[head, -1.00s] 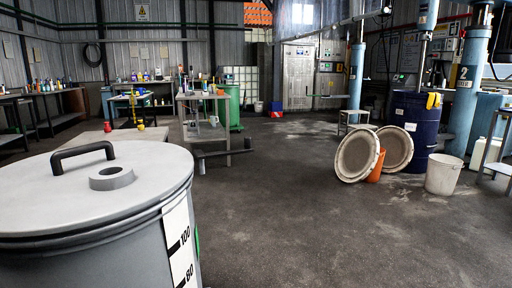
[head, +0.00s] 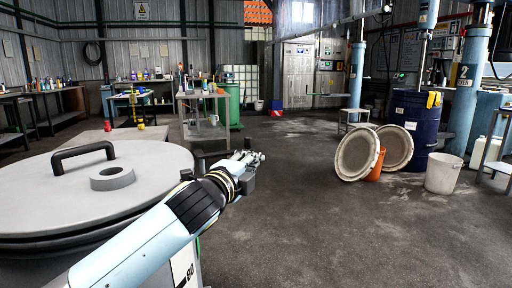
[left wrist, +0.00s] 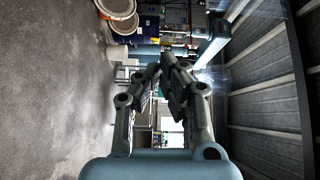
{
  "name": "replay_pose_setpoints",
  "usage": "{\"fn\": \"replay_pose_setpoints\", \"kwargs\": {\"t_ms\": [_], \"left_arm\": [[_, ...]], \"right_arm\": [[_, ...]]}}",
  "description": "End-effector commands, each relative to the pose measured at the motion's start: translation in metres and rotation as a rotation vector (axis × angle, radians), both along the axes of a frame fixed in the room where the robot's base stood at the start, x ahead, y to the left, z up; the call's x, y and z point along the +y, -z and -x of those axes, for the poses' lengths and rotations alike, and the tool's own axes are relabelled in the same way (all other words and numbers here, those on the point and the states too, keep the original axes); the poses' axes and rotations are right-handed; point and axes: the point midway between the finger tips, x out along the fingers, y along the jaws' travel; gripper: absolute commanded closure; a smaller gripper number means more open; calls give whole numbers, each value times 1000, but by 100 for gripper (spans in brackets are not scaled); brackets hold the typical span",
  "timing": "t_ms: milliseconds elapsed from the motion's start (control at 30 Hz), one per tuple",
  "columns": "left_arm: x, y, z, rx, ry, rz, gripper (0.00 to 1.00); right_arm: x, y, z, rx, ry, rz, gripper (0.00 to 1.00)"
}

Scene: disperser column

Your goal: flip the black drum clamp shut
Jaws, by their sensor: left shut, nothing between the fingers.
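I cannot make out a black drum clamp for certain in either view. A dark blue drum (head: 414,130) stands at the right of the head view, beside the blue column marked 2 (head: 467,95). A yellow piece (head: 434,100) shows at its rim. My left gripper (head: 258,157) reaches in from the left, past the grey lidded vessel, far short of the drum. It is shut and empty, and its fingers meet in the left wrist view (left wrist: 166,68). My right gripper is not in view.
The grey vessel lid (head: 150,165) with a black handle (head: 84,155) lies under my left arm. Two round lids (head: 357,155) lean by an orange cone-like piece near a white bucket (head: 443,174). The middle floor is clear.

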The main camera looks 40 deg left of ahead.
Motion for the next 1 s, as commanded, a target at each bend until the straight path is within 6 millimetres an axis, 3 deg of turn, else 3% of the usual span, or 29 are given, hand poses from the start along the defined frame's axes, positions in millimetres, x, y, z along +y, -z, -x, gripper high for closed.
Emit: {"fn": "replay_pose_setpoints", "kwargs": {"t_ms": [333,467,900,1000], "left_arm": [[0,-1,-1,-3,0,-2,100],[2,-1,-11,-3,0,-1,100],[18,0,-97,-3,0,2,100],[33,1,-100,0,-1,-4,100]], "right_arm": [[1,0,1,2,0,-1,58],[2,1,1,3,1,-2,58],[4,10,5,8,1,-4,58],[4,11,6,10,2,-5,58]]}}
